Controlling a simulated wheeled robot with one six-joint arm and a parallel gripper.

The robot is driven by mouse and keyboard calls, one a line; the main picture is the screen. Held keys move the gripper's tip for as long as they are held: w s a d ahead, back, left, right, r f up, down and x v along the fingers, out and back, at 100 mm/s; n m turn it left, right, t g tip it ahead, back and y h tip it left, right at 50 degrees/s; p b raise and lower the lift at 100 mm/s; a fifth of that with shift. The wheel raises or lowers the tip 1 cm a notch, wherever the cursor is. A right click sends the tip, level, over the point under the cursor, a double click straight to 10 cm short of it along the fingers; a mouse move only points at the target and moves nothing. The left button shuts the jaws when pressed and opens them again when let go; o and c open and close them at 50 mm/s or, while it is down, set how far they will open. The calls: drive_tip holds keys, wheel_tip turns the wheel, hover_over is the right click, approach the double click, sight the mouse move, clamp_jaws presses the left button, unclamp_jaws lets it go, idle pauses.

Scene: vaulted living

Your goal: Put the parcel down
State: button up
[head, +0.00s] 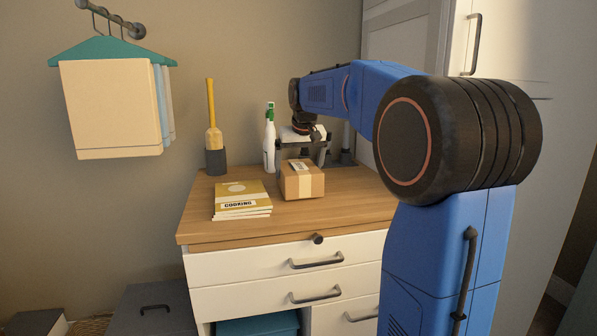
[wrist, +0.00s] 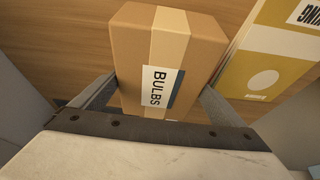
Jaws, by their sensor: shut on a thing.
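The parcel (head: 303,184) is a small brown cardboard box with a paler tape strip and a white label. In the wrist view the parcel (wrist: 191,47) shows the label "BULBS". My gripper (head: 303,158) is at the parcel from above, and in the wrist view its two fingers (wrist: 160,93) press on opposite sides of the box. The parcel is upright, at or just above the wooden top of the drawer unit (head: 350,212); I cannot tell whether its underside touches.
A stack of cooking books (head: 242,198) lies left of the parcel. A white spray bottle (head: 269,146) and a dark holder (head: 216,161) with a yellow-handled brush stand behind. A dark knob (head: 317,239) sits at the front edge. Bare wood lies right of the parcel.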

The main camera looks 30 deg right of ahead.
drive_tip(key=shift+f, duration=0.3)
drive_tip(key=shift+f, duration=0.1)
drive_tip(key=o, duration=1)
drive_tip(key=v, duration=1.2)
drive_tip(key=shift+s, duration=0.1)
